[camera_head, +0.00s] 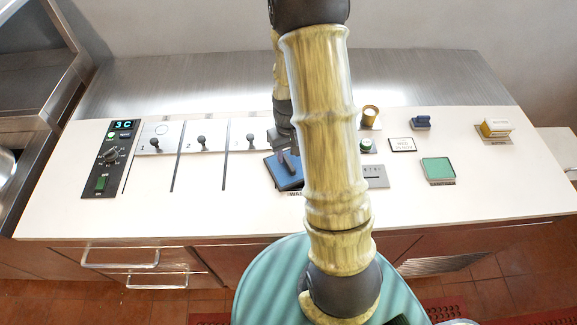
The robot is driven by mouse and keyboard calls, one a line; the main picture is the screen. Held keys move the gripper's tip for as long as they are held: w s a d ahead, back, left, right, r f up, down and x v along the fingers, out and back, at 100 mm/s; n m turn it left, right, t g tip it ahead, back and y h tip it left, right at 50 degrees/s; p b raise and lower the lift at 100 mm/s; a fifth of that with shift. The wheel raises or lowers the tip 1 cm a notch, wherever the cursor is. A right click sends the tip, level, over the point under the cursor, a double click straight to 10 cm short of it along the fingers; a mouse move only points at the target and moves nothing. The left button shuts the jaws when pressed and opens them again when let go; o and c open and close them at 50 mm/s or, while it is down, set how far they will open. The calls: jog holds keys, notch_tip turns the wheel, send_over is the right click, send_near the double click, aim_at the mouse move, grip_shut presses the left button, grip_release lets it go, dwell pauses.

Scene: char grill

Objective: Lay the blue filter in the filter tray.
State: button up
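A flat blue square piece (286,178) lies at the middle of the white counter, partly hidden by my arm. I cannot tell for sure whether it is the filter or a tray. My gripper (289,160) is dark and points down right over this blue piece. Its fingertips are small and partly covered by my arm, so I cannot tell whether they are open or hold anything. A smaller dark blue object (420,122) stands at the back right.
A black control panel (109,158) with a "3 C" display is at the left. Several levers, one of them here (202,142), stand between dark slots. The front-left counter is clear.

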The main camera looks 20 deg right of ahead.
aim_at(289, 162)
jog(key=shift+w+f+p, duration=0.1)
jog(key=shift+f+p, duration=0.4)
jog(key=shift+f, duration=1.55)
grip_shut()
